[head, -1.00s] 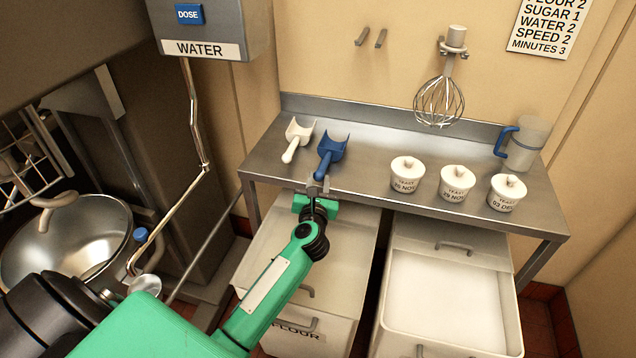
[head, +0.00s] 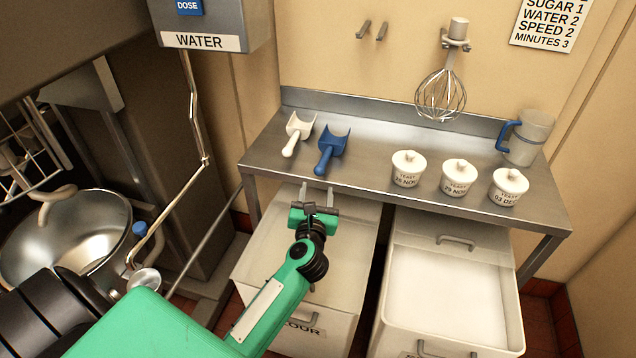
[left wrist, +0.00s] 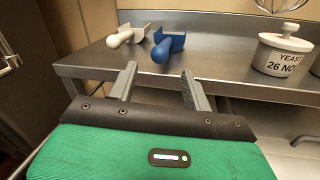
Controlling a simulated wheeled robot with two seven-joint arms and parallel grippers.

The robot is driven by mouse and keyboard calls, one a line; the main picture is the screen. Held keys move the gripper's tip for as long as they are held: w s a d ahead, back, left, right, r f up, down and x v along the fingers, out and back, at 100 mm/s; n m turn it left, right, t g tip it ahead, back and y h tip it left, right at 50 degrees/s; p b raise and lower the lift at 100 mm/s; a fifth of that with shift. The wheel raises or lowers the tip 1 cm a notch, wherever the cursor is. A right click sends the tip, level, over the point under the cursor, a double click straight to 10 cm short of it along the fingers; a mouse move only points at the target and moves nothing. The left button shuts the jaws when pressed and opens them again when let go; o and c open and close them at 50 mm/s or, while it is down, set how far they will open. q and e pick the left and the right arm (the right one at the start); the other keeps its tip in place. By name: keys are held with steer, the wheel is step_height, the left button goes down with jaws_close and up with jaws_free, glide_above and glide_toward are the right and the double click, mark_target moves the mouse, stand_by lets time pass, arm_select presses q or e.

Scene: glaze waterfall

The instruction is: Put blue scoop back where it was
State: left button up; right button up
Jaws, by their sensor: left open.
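The blue scoop (head: 331,151) lies on the steel table near its front edge, its handle toward me, just right of a white scoop (head: 299,133). In the left wrist view the blue scoop (left wrist: 168,47) lies beyond the fingertips. My left gripper (head: 318,196) is open and empty in front of the table edge, a short way from the blue scoop's handle. In the left wrist view its two fingers (left wrist: 158,80) are apart with nothing between them. My right gripper is not in view.
The steel table (head: 370,168) also holds several lidded yeast pots (head: 459,178) and a clear jug (head: 528,138). Bins stand below, one lidded (head: 275,240), one open with white contents (head: 450,290).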

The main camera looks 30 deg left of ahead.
arm_select(q)
steer(key=v, duration=0.5)
steer(key=shift+s+b, duration=0.2)
steer(key=shift+b, duration=0.2)
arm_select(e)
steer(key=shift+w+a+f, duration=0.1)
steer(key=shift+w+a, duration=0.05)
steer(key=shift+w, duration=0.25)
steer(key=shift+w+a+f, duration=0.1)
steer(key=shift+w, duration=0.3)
arm_select(q)
steer(key=shift+d, duration=0.1)
